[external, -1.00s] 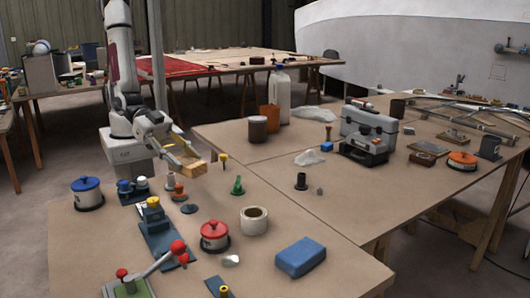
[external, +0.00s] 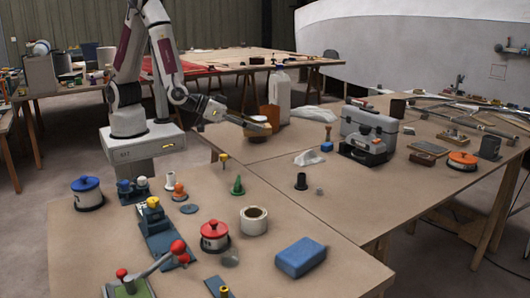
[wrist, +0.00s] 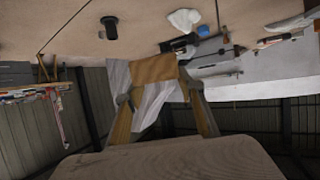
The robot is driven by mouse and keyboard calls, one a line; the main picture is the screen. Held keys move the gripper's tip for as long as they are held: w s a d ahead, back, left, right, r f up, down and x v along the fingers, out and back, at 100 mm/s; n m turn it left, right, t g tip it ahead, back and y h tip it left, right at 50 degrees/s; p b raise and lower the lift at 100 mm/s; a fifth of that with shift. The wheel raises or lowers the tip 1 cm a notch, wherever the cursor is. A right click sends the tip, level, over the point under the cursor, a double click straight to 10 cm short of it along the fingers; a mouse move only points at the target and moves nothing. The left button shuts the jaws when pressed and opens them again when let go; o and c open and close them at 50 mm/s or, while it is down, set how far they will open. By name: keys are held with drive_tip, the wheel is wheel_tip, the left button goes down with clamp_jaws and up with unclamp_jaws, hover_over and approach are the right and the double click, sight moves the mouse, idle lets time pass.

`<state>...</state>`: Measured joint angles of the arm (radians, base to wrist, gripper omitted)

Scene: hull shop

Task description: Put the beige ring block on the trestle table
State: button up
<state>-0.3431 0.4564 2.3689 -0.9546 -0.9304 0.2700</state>
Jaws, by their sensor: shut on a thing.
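My gripper (external: 246,124) is shut on the beige ring block (external: 258,127) and holds it in the air. In the external view the block overlaps a dark brown jar, and the jaws hide part of it. In the wrist view the block (wrist: 153,68) sits between the two fingertips; its hole cannot be made out. A brown table top on wooden trestle legs (external: 400,165) lies below and to the right of the gripper. Another trestle table, with a red cloth, stands at the back (external: 215,63); I cannot tell which one the task means.
A grey toolbox (external: 368,124) and crumpled white cloth (external: 308,158) are farther right. Several pots and tools crowd the front table. Bare table top lies just right of the jar.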

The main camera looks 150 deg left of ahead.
drive_tip(key=s+a+n+g+y, duration=0.1)
drive_tip(key=s+a+n+g, duration=0.35)
drive_tip(key=s+a, duration=0.65)
hover_over(256, 157)
drive_tip(key=shift+g, duration=0.25)
drive_tip(key=shift+w+d+f, duration=0.1)
drive_tip(key=shift+f, duration=1.25)
drive_tip(key=shift+w+d+f, duration=0.1)
drive_tip(key=shift+f, duration=1.2)
drive_tip(key=shift+f, duration=2.9)
drive_tip(key=shift+f, duration=0.1)
drive_tip(key=shift+f, duration=2)
drive_tip(key=shift+f, duration=0.15)
